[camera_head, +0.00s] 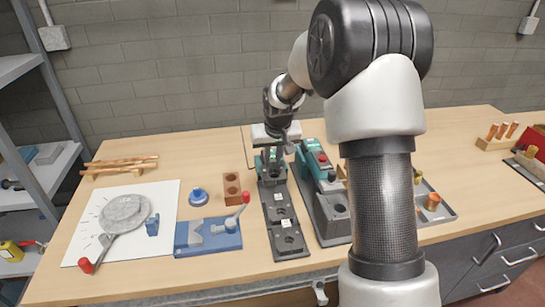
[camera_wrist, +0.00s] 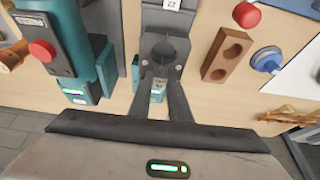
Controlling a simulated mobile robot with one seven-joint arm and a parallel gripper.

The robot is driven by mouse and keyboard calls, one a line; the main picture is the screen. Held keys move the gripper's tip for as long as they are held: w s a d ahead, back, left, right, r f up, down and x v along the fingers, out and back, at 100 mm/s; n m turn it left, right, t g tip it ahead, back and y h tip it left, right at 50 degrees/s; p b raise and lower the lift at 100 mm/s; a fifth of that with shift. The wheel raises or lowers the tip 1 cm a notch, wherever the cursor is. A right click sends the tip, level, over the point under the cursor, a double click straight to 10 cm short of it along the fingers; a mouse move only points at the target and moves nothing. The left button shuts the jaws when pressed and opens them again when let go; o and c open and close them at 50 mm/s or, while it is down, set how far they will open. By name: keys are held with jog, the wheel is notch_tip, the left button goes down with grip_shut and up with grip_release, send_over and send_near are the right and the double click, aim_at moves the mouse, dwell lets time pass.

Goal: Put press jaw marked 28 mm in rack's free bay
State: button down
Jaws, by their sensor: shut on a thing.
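My gripper (camera_head: 273,148) is over the far end of the dark grey rack (camera_head: 291,254). Its fingers are shut on a small teal and pale piece, the press jaw (camera_wrist: 158,90), at the fingertips in the wrist view. The jaw is mostly hidden by the fingers, and I cannot read its marking. The rack (camera_wrist: 176,20) lies just beyond the fingertips in the wrist view, with a dark round recess facing them. I cannot tell whether the jaw touches the rack. White labels sit along the rack, too small to read in the head view.
A teal press tool (camera_head: 317,162) with a red button lies in a grey tray right of the rack. A brown wooden block (camera_head: 232,188), blue cap (camera_head: 198,197) and blue fixture with a red-knobbed lever (camera_head: 208,236) stand left. Copper pipes (camera_head: 120,164) lie farther left.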

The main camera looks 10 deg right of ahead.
aim_at(273, 165)
jog(key=shift+f+b, duration=1.2)
jog(key=shift+f, duration=0.55)
jog(key=shift+f+b, duration=0.9)
jog(key=shift+f, duration=0.35)
jog(key=c, duration=1.6)
grip_release()
jog(key=shift+o, duration=0.2)
jog(key=p+v, duration=0.2)
jog(key=v, duration=1.5)
jog(key=s+r+p, duration=0.6)
jog(key=s+r, duration=0.7)
jog(key=s, duration=0.2)
jog(key=s+r+t+p, duration=0.1)
jog(key=s+p, duration=0.2)
jog(key=s, duration=1.1)
jog(key=shift+s+r+p, duration=0.25)
jog(key=shift+s+p, duration=0.05)
jog(key=shift+p, duration=0.05)
